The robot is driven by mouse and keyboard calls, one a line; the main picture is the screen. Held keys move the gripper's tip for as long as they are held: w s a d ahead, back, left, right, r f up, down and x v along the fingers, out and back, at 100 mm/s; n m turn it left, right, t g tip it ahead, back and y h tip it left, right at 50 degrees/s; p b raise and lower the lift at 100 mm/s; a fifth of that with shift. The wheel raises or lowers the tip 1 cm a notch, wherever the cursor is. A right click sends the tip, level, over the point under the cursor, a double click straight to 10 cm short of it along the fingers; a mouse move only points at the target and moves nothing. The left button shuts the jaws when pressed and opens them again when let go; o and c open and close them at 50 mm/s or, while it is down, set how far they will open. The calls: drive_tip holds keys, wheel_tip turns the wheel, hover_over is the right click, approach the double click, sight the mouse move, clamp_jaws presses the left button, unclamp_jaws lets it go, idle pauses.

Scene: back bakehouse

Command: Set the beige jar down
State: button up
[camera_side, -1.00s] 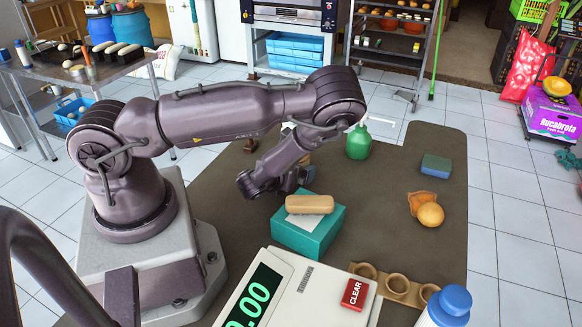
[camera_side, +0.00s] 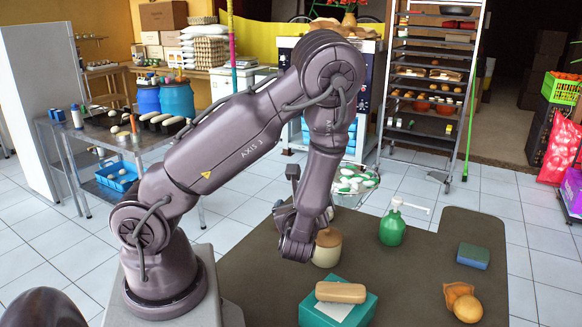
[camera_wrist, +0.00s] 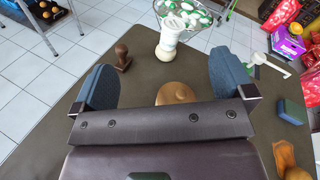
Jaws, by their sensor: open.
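The beige jar (camera_side: 327,251) with a brown lid stands upright on the dark table, partly hidden behind my forearm in the side view. In the wrist view its round brown lid (camera_wrist: 176,93) shows between my two fingers, with a gap to each; the gripper body hides the rest. My gripper (camera_wrist: 162,76) has its blue-grey fingers spread wide. In the side view the gripper is mostly hidden by my arm, close beside the jar.
A green pump bottle (camera_side: 392,228) stands right of the jar, and a bowl of green-white items (camera_side: 353,186) behind it. A teal box (camera_side: 360,310) with a tan block (camera_side: 341,292) is in front. A brown stamp (camera_wrist: 122,57) stands to the left.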

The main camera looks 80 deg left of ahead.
drive_tip(key=s+d+r+n+g+h, duration=0.4)
drive_tip(key=s+r+n+g+h, duration=0.35)
drive_tip(key=n, duration=0.65)
drive_tip(key=d+r+n+t+h, duration=0.4)
drive_tip(key=d+r+t+h, duration=0.3)
drive_tip(key=d+r, duration=0.4)
drive_tip(key=shift+s+d+h, duration=0.25)
drive_tip(key=shift+d+h, duration=0.2)
drive_tip(key=shift+d, duration=0.35)
